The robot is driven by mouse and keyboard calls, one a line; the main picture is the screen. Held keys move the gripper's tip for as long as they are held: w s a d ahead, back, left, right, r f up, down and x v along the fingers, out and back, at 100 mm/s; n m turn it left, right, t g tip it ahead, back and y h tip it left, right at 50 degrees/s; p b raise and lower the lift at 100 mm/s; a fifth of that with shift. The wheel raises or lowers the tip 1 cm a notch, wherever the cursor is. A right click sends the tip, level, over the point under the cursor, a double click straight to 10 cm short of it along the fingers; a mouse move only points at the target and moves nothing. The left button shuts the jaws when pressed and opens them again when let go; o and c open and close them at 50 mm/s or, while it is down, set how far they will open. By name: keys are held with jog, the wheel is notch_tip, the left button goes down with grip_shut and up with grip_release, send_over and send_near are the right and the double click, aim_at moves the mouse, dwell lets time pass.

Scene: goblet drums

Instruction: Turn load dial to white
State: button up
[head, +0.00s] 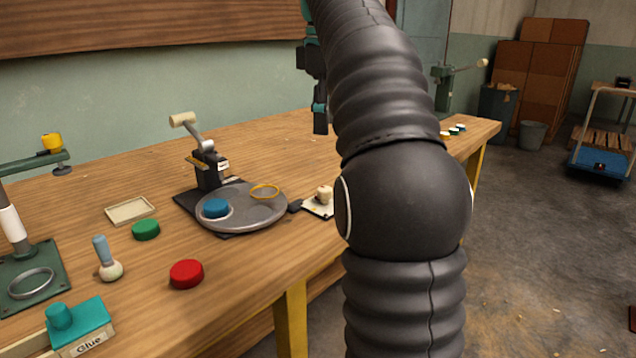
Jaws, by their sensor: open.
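A small plate with a cream knob (324,194) sits at the table's front edge, right of the grey turntable (262,222). It looks like the load dial, but its marks are too small to read and my arm partly covers its right side. My gripper (320,118) hangs above the back of the table, up and behind the knob, apart from everything. It is open with nothing seen in it, and my arm hides part of it.
A black lever press (208,168) stands behind the turntable. Small coloured discs (454,131) sit at the far right end.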

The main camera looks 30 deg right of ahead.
aim_at(324, 192)
jog(key=f+b, duration=0.2)
jog(key=f, duration=0.4)
jog(key=f+b, duration=0.3)
jog(key=f, duration=0.4)
jog(key=shift+w+d+f+b, duration=0.1)
jog(key=shift+w+f+b, duration=0.1)
jog(key=shift+f+b, duration=0.1)
grip_shut()
